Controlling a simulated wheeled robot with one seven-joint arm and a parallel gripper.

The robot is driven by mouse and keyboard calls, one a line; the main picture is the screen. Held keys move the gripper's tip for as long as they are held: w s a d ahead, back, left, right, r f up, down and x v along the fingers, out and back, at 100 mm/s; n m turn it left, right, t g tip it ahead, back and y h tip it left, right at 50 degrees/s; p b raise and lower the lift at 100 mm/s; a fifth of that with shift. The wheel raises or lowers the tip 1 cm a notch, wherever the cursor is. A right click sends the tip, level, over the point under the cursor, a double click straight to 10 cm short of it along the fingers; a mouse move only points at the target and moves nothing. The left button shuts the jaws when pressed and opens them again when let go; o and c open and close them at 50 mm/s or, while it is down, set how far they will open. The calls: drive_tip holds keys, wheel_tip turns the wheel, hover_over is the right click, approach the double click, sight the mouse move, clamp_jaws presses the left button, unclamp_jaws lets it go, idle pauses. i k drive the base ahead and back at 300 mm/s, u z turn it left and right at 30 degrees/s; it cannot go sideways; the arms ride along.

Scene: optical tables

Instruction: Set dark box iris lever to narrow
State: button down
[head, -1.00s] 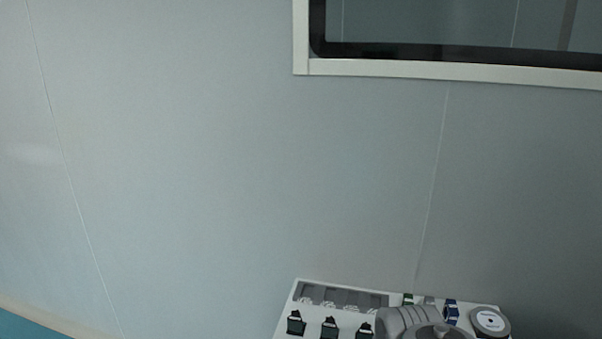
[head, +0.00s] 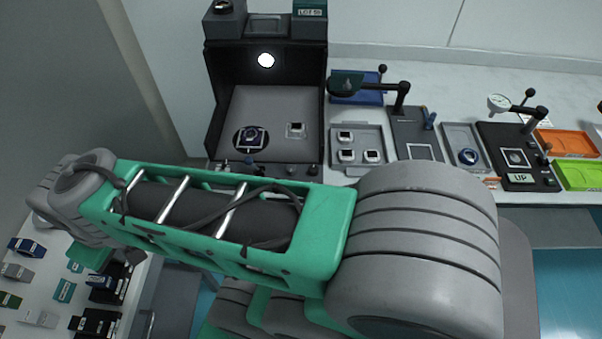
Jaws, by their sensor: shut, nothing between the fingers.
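The dark box (head: 213,95) stands on the far bench, left of the middle of the head view, with its open front toward me. A bright white round spot (head: 266,60) shows on its inner back wall. Its grey floor holds a round dark piece (head: 251,139) and a small square piece (head: 296,129). Several small knobs or levers (head: 290,170) line its front sill. I cannot tell which one is the iris lever or how it is set. My green and grey arm crosses in front of the box's lower edge. My gripper is not in view.
Right of the box are a grey tray (head: 360,133) with square pieces, a dark stand with a black arm (head: 400,97), a gauge stand (head: 500,104), and orange (head: 565,143) and green (head: 580,176) trays. A white table (head: 38,245) with small parts is at lower left.

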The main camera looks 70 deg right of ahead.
sight(248, 161)
drive_tip(key=z, duration=0.2)
drive_tip(key=k, duration=0.6)
drive_tip(key=z, duration=1.25)
drive_tip(key=i, duration=0.5)
drive_tip(key=k, duration=0.5)
drive_tip(key=u, duration=0.25)
drive_tip(key=i, duration=0.25)
drive_tip(key=u, duration=2.05)
